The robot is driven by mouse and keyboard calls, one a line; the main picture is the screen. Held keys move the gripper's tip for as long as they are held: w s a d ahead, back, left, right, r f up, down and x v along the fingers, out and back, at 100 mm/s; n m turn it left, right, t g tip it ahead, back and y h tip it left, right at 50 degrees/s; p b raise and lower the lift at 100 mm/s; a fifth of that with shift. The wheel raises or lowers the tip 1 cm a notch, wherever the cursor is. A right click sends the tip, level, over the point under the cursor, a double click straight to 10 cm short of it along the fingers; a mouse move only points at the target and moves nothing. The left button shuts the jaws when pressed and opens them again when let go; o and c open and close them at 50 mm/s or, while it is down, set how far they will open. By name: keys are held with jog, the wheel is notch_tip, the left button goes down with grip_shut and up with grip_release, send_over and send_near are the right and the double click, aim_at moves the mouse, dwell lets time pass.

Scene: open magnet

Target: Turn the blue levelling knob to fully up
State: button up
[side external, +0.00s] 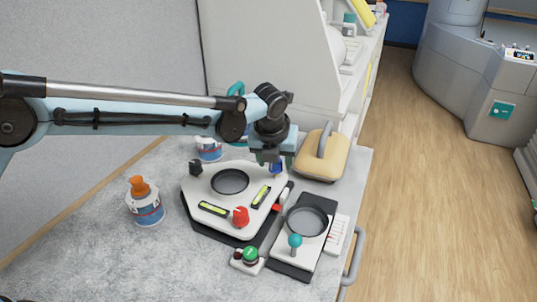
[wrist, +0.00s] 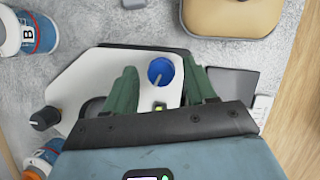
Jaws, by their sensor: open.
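The blue levelling knob (wrist: 160,71) sits at a corner of the white levelling plate (wrist: 85,85), with a pale pointer line on its top. In the side external view the knob (side external: 277,169) shows partly below my gripper (side external: 270,160). In the wrist view my gripper (wrist: 161,68) is open, with one green finger on each side of the knob. Gaps show between fingers and knob; I cannot tell how far down the fingertips reach. The plate (side external: 229,205) also carries a red knob (side external: 240,216), a black knob (side external: 196,167) and two yellow-green spirit levels (side external: 213,209).
A beige padded block with a handle (side external: 322,155) stands close behind my gripper. A small stand with a teal-knobbed lever (side external: 295,241) and a green button (side external: 250,254) are at the front right. Bottles (side external: 145,205) stand left and behind. The grey bench at front left is clear.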

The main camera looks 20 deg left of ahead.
jog(key=m+h, duration=0.1)
jog(key=m, duration=0.1)
jog(key=shift+a+m, duration=0.1)
jog(key=shift+m, duration=0.3)
jog(key=v, duration=1.2)
jog(key=s+a+n+t, duration=0.1)
jog(key=s+a+n, duration=0.7)
jog(key=n, duration=0.6)
jog(key=s+a+n+t, duration=0.1)
jog(key=s+a+n, duration=0.7)
jog(key=n, duration=0.7)
jog(key=shift+s+a+f, duration=0.2)
jog(key=shift+s+a, duration=0.05)
jog(key=shift+a, duration=1.15)
jog(key=shift+w, duration=0.1)
